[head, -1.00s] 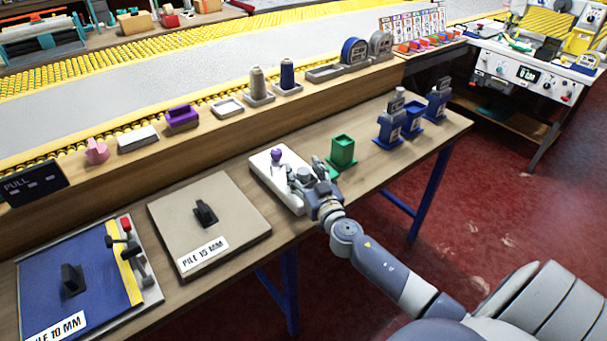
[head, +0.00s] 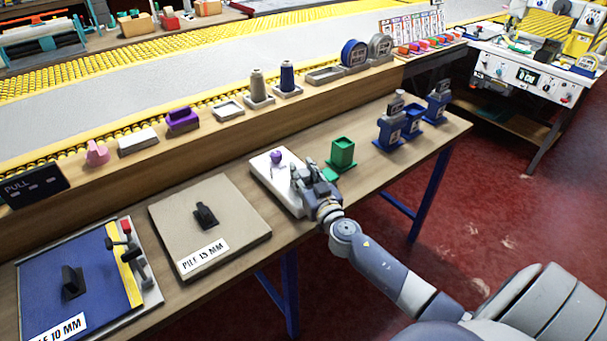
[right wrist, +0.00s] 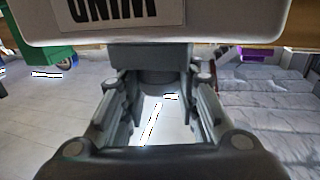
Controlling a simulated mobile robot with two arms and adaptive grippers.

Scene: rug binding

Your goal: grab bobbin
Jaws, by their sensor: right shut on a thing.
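A white block (head: 262,172) lies on the bench with a small purple knob-like piece (head: 277,157) standing on it. My right gripper (head: 303,174) is at the right side of this block, apart from the purple piece. In the right wrist view, the fingers (right wrist: 158,105) are closed around a dark grey piece (right wrist: 150,57) below a white panel (right wrist: 160,22) with cut-off dark lettering. I cannot tell whether this grey piece is the bobbin; the gripper hides it in the head view. My left gripper is not in view.
A green open holder (head: 342,153) stands just right of the gripper, with blue stands (head: 391,130) beyond. A beige pad (head: 232,211) lies to the left. Thread cones (head: 287,77) stand on the raised shelf behind. Bare bench lies between the holder and stands.

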